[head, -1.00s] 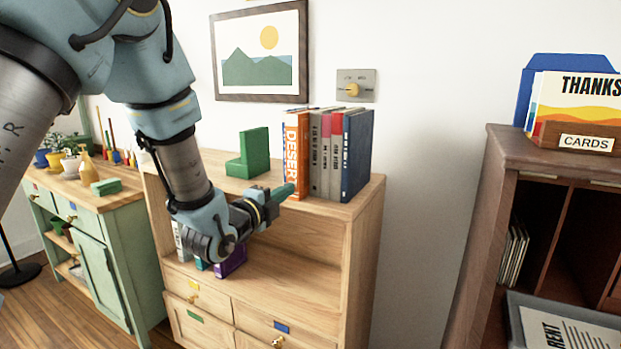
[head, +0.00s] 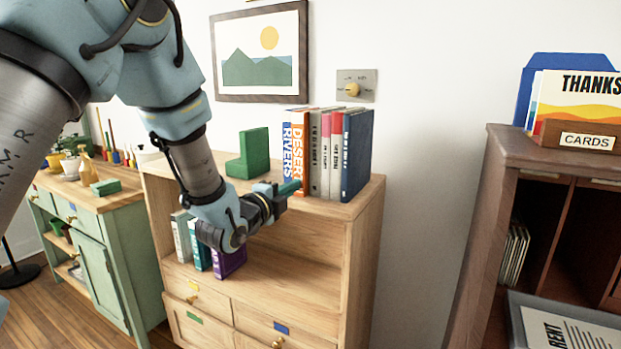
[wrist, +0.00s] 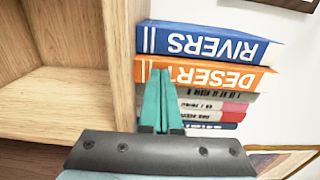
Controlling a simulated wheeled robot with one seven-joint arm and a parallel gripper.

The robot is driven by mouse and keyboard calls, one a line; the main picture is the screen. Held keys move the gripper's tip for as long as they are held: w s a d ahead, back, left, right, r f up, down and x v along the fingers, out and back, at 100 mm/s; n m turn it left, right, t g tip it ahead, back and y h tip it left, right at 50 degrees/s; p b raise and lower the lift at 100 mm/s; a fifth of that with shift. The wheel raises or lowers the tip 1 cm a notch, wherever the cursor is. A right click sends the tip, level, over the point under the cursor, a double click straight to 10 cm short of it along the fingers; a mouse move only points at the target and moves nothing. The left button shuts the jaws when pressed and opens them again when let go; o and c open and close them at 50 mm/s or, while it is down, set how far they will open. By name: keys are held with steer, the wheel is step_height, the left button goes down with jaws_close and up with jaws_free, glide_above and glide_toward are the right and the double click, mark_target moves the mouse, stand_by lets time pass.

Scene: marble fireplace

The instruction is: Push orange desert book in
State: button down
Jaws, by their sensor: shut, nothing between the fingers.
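The orange DESERT book (head: 299,150) stands upright in the row on top of the wooden shelf unit, between the blue RIVERS book (head: 288,155) and a grey book. It also shows in the wrist view (wrist: 225,77), where its spine looks about level with the RIVERS spine (wrist: 215,45). My gripper (head: 291,188) is shut and empty, with its teal fingertips at the lower part of the orange spine.
Several grey, red and blue books (head: 345,155) stand to the right in the row. A green L-shaped bookend (head: 250,155) stands to the left. The lower shelf holds a few books (head: 230,260). A dark cabinet (head: 490,180) stands at right.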

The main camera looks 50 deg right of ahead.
steer(key=shift+w+d, duration=0.1)
steer(key=shift+d, duration=0.15)
steer(key=shift+w+d, duration=0.15)
steer(key=shift+d, duration=0.4)
steer(key=shift+b+v, duration=1.1)
steer(key=shift+v, duration=0.7)
steer(key=b+v, duration=0.7)
steer(key=v, duration=0.7)
